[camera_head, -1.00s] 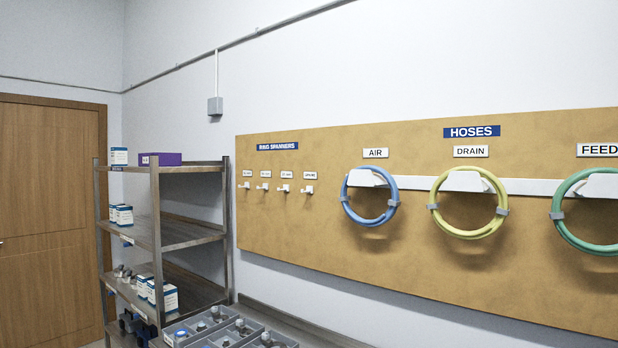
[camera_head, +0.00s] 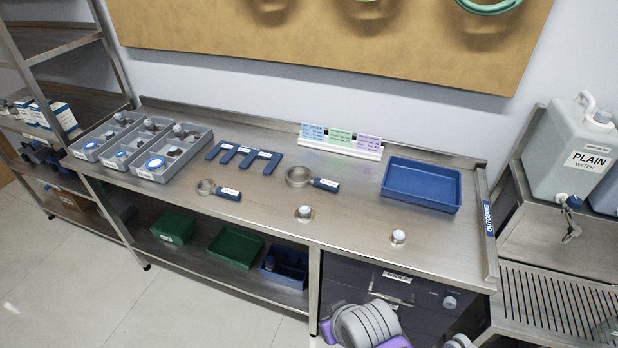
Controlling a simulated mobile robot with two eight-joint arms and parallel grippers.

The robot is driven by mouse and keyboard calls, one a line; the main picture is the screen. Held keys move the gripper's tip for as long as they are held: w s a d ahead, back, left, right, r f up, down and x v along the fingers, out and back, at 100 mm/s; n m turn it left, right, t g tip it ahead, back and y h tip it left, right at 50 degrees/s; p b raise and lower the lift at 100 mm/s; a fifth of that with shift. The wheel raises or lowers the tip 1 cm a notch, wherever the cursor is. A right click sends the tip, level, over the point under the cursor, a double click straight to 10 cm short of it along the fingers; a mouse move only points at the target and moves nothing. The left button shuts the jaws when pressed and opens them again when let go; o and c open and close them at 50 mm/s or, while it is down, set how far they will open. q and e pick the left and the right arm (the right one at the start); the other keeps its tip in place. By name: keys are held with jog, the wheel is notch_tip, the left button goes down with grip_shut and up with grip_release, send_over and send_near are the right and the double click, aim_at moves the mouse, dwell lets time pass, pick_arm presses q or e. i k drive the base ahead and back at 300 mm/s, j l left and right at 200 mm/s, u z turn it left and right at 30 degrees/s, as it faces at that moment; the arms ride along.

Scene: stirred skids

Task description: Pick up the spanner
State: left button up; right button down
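Two ring-ended tools that look like spanners lie flat on the steel bench, each a metal ring with a short dark blue handle and a white label. The left spanner (camera_head: 229,194) has the smaller ring. The right spanner (camera_head: 325,185) has a larger, thicker ring. Both handles point right, and nothing touches either tool. I cannot tell which one the task means. Grey and purple parts of my own arm show at the bottom edge, but no gripper fingers are visible.
Grey divided trays (camera_head: 150,173) stand at the bench's left, beside several dark blue bars (camera_head: 245,158). A blue tray (camera_head: 386,204) sits at the right, with a card stand (camera_head: 341,150) behind. Two small round pieces, left (camera_head: 304,212) and right (camera_head: 398,237), stand near the front edge.

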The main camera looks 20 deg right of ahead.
aim_at(324, 183)
jog(key=i+l+z, duration=0.1)
jog(key=i, duration=1)
